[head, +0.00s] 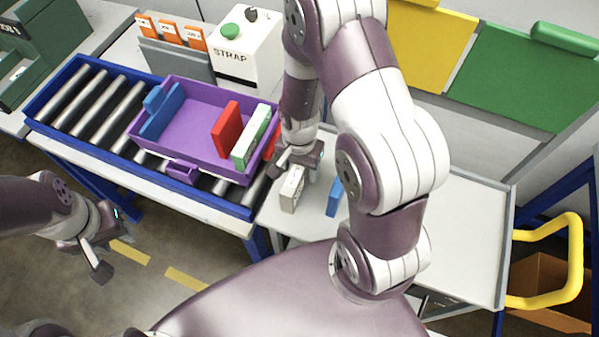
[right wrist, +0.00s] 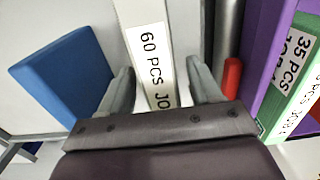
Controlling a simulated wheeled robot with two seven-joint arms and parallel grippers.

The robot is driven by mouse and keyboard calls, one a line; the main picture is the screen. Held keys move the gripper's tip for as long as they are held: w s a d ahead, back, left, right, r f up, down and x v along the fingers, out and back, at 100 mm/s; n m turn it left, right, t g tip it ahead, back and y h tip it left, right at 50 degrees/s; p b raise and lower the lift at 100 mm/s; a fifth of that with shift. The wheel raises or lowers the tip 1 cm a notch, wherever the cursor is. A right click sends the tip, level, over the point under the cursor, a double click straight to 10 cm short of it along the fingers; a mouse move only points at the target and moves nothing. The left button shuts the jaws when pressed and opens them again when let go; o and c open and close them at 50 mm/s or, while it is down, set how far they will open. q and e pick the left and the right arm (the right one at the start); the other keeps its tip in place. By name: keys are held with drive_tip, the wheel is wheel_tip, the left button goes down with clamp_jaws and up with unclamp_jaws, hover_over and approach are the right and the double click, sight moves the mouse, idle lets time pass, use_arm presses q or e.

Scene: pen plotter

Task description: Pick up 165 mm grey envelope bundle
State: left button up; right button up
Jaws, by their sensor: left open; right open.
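A grey-white envelope bundle (head: 291,190) stands upright on the light table, right of the roller conveyor. In the right wrist view the bundle (right wrist: 148,45) carries a white label reading "60 PCS JO", cut off by the gripper. My right gripper (head: 297,168) is over the bundle and open, one finger on each side of it. In the right wrist view the right gripper's fingers (right wrist: 161,85) show small gaps to the bundle; whether either touches it I cannot tell. My left gripper (head: 108,250) is open and empty, low at the left over the floor.
A blue bundle (head: 335,197) stands just right of the grey one. A purple tote (head: 196,122) on the conveyor (head: 75,98) holds blue, red (head: 226,128) and green (head: 251,138) bundles. Another red piece (head: 272,142) is beside the right gripper. The table's right part (head: 465,225) is clear.

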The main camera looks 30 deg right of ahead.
drive_tip(key=shift+a, duration=0.15)
drive_tip(key=shift+d, duration=0.2)
drive_tip(key=c, duration=0.9)
drive_tip(key=shift+a, duration=0.1)
drive_tip(key=shift+c, duration=1.3)
